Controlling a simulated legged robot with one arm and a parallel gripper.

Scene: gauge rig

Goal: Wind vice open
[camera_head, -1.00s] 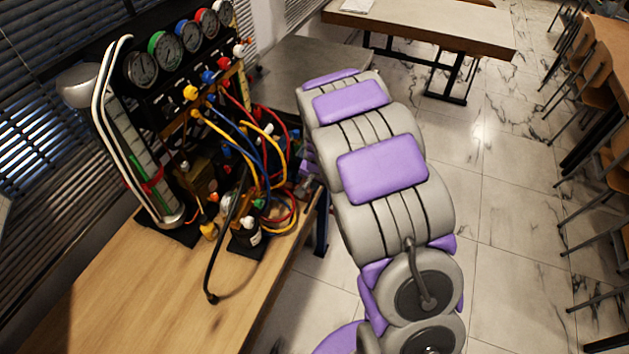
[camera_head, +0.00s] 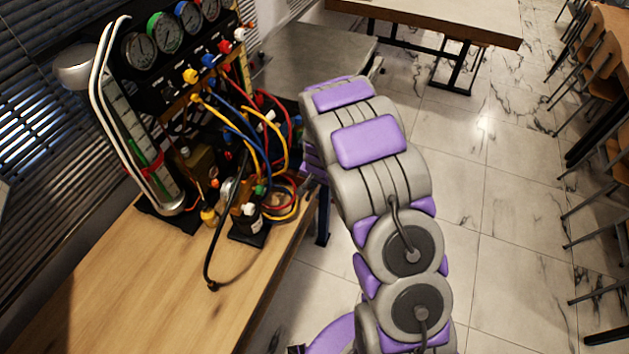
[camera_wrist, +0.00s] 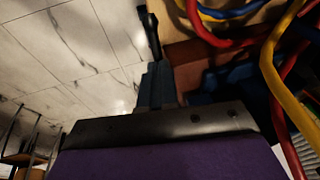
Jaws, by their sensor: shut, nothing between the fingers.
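In the wrist view, my gripper (camera_wrist: 158,68) shows as narrow blue-grey fingers, shut and empty, above a black bar and a purple body. A dark rod with a thicker end (camera_wrist: 149,32), possibly the vice handle, stands just beyond the fingertips; I cannot tell if they touch. A dark blue shape (camera_wrist: 215,82), possibly the vice body, lies in shadow right of the fingers at the bench edge. In the head view, my grey and purple arm covers my gripper, and I cannot make out the vice.
The gauge rig (camera_head: 160,95) with dials and coloured hoses (camera_head: 262,150) stands on the wooden bench (camera_head: 150,280). Red and yellow hoses (camera_wrist: 285,95) hang close right of my gripper. A grey table (camera_head: 320,55) stands behind; tiled floor is open to the right.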

